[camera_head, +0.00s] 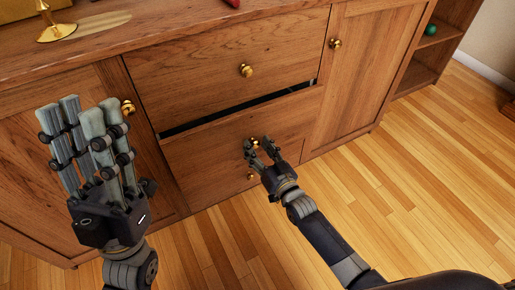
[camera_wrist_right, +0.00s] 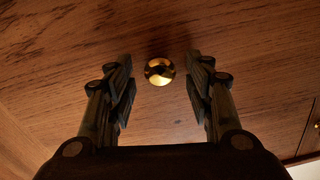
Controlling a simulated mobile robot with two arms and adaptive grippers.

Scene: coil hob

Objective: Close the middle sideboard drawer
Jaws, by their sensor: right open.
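The middle drawer (camera_head: 205,147) of the wooden sideboard is pulled out a little; a dark gap shows along its top edge, under the top drawer (camera_head: 190,75). Its round brass knob (camera_wrist_right: 159,71) lies between the fingertips of my right gripper (camera_wrist_right: 160,82) in the wrist view, with clear space on both sides. In the head view, my right gripper (camera_head: 257,147) is at the drawer front, open, its fingers partly hiding the knob. My left gripper (camera_head: 80,110) is raised at the left, in front of the left cabinet door, open and empty.
The top drawer is flush, with a brass knob (camera_head: 246,70). A lower brass knob (camera_head: 251,177) shows below my right gripper. Doors flank the drawers; the right door (camera_head: 360,70) is shut. A gold stand (camera_head: 55,30) is on top. The wooden floor (camera_head: 400,190) at right is clear.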

